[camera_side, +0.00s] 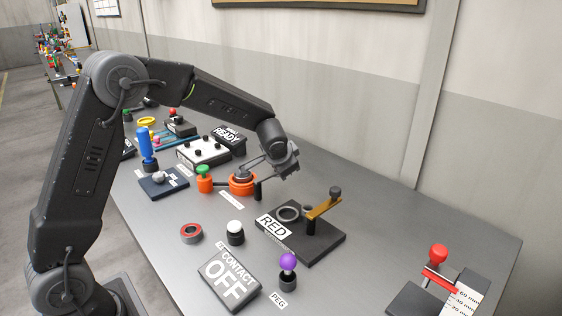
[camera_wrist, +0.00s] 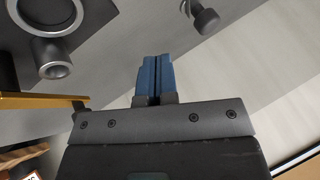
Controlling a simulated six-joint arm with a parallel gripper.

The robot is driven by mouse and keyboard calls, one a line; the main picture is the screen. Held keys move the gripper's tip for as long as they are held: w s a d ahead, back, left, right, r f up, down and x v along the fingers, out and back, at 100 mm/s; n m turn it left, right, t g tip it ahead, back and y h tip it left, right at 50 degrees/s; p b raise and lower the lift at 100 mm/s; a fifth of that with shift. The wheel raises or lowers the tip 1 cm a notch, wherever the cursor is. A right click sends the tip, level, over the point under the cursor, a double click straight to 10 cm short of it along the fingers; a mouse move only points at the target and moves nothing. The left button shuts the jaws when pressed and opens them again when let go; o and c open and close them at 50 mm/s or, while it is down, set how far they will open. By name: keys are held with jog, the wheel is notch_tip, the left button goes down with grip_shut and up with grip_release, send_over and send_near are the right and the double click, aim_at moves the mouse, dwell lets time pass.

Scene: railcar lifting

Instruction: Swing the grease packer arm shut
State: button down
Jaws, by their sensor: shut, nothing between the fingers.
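The arm points away from the ring toward the back right. In the wrist view a ring (camera_wrist: 12,20) and part of a gold bar (camera_wrist: 35,101) show at left. My gripper (camera_side: 290,172) is shut and empty, above the table behind the base; its blue fingertips (camera_wrist: 154,78) are together in the wrist view.
An orange round fixture (camera_side: 242,185) with a green knob (camera_side: 204,172) stands close below my gripper. Bare table lies right of the base.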

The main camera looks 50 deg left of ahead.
jog(key=w+a+f, duration=0.2)
jog(key=w+a, duration=0.1)
jog(key=a, duration=0.2)
jog(key=shift+f, duration=0.35)
